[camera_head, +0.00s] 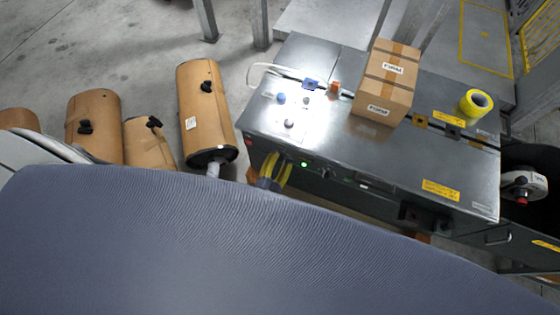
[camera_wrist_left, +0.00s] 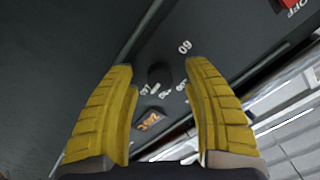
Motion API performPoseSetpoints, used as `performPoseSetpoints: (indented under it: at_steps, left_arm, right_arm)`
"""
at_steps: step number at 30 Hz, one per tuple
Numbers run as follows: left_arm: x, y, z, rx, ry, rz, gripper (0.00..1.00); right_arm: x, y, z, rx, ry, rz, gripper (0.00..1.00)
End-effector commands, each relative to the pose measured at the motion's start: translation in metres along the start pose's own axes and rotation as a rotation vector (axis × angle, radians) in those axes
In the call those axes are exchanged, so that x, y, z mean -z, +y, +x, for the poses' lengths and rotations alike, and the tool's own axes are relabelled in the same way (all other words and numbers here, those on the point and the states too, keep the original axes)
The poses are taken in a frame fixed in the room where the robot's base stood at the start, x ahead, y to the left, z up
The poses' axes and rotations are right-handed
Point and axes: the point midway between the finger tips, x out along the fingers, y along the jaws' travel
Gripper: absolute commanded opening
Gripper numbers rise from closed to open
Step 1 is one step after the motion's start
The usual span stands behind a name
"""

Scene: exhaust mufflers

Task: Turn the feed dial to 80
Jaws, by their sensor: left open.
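The feed dial (camera_wrist_left: 160,74) is a small black knob on the dark front panel, with white numbers around it, some turned or partly hard to read. It shows between my left gripper's (camera_wrist_left: 159,66) two yellow fingers, which are apart on either side of it. I cannot tell whether they touch it or where its pointer stands. A small orange display (camera_wrist_left: 150,119) sits near the dial. In the head view, my left gripper (camera_head: 279,163) is at the front face of the metal cabinet (camera_head: 340,150), and the dial is not clearly visible there. My right gripper is out of view.
A green light (camera_head: 303,164) is beside the gripper. A taped cardboard box (camera_head: 384,84) and yellow tape roll (camera_head: 476,103) stand on the cabinet. Brown mufflers (camera_head: 206,105) stand at left. A red OFF switch (camera_wrist_left: 287,5) shows in the wrist view corner.

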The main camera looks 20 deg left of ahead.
Motion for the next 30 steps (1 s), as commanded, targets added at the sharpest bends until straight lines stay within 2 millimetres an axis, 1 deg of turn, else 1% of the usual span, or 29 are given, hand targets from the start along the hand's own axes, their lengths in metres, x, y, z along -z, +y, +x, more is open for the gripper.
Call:
performPoseSetpoints:
  at_steps: [8, 9, 21, 22, 30]
  left_arm:
    - [0.0002, -0.0001, 0.0008, 0.000, 0.000, 0.000, 0.50]
    - [0.0002, -0.0001, 0.0008, 0.000, 0.000, 0.000, 0.49]
    - [0.0001, -0.0002, 0.0007, 0.000, 0.000, 0.000, 0.02]
    - [0.0002, -0.0002, 0.0007, 0.000, 0.000, 0.000, 0.00]
    - [0.0004, -0.0002, 0.0008, 0.001, 0.001, -0.001, 0.00]
  right_arm:
    - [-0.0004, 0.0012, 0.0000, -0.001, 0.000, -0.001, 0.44]
    - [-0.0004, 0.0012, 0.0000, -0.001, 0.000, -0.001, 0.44]
    - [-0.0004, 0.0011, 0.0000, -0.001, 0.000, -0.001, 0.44]
    - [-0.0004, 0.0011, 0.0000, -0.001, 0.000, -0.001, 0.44]
    - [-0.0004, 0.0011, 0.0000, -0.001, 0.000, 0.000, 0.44]
